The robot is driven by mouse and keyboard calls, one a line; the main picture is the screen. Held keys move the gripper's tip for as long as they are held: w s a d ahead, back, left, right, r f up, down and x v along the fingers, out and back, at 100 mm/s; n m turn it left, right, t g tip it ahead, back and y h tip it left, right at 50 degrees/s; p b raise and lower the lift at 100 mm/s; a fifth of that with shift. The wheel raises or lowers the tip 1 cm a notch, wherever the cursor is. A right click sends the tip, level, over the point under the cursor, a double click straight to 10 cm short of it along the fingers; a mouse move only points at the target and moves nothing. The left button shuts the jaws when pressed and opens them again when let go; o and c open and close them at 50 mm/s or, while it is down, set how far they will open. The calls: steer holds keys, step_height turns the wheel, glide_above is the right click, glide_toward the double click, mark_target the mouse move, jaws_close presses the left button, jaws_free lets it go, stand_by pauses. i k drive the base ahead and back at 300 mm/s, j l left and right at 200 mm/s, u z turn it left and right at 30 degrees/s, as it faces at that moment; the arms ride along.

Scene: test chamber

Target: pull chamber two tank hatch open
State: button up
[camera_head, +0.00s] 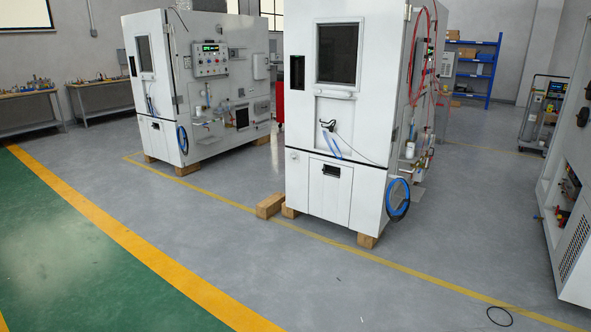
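Two white test chambers stand on wooden blocks. The nearer chamber (300,115) is at the centre, and the farther chamber (128,85) is at the left. I cannot read a number on either one. The nearer chamber has a low front hatch panel (329,195) with a dark recessed handle (332,171); the panel looks closed and flush. The farther chamber has a similar low front panel (152,142), which also looks closed, with a small dark handle (155,125). My gripper is not in view.
A blue hose coil (398,198) hangs at the nearer chamber's lower right corner. A loose wooden block (270,206) lies beside its base. A black cable loop (499,316) lies on the floor. A white machine (577,190) stands at the right edge. The floor in front is mostly clear.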

mark_target(330, 183)
steer(key=i, duration=3.5)
steer(key=i+z, duration=0.2)
steer(key=i, duration=0.3)
steer(key=i+j+z, duration=0.2)
steer(key=i, duration=0.25)
steer(key=i+j+z, duration=0.2)
steer(key=i, duration=0.25)
